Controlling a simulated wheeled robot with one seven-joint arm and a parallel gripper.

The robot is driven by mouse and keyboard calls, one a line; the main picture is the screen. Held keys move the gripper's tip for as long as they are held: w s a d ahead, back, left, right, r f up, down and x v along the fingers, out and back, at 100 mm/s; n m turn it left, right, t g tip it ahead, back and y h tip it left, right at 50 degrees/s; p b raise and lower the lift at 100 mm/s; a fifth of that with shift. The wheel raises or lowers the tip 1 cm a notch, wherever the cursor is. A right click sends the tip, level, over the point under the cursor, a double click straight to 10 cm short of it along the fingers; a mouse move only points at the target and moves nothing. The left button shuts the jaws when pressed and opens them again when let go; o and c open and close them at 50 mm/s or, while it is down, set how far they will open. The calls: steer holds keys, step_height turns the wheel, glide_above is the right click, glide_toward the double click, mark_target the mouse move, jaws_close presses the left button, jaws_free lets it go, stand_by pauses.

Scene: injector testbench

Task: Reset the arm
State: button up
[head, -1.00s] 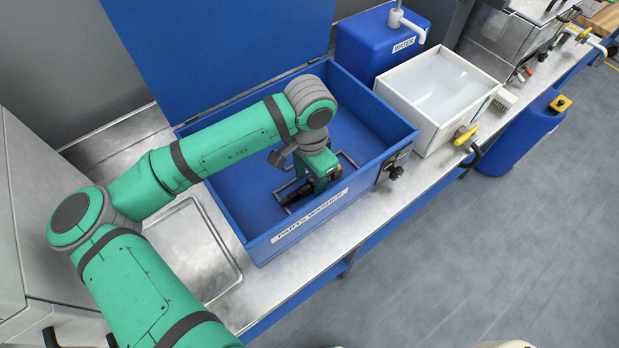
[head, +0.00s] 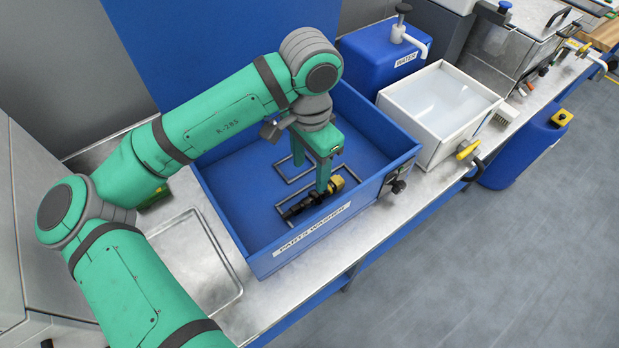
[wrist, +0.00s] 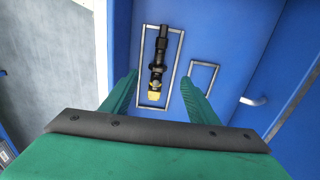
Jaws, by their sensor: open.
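My arm (head: 225,120) is bent and reaches out over the blue parts washer (head: 238,237). My gripper (head: 324,178) points down inside the washer, above its floor. In the wrist view its two green fingers (wrist: 157,97) are spread apart with nothing between the tips. A black and yellow injector (head: 312,199) lies on the washer floor within a metal frame outline. In the wrist view the injector (wrist: 158,60) lies ahead of the fingers, apart from them.
A second, smaller metal frame (wrist: 202,78) is empty beside the injector's frame. The washer's raised blue lid (head: 220,40) stands behind. A white basin (head: 425,145) and a blue water container (head: 375,62) stand to the right. A metal tray (head: 200,262) lies left.

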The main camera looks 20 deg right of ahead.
steer(key=shift+s+d+r, duration=0.1)
steer(key=shift+d+r, duration=0.05)
steer(key=shift+r, duration=0.3)
steer(key=shift+s+d+r, duration=0.1)
steer(key=shift+d+r, duration=0.05)
steer(key=shift+r, duration=0.3)
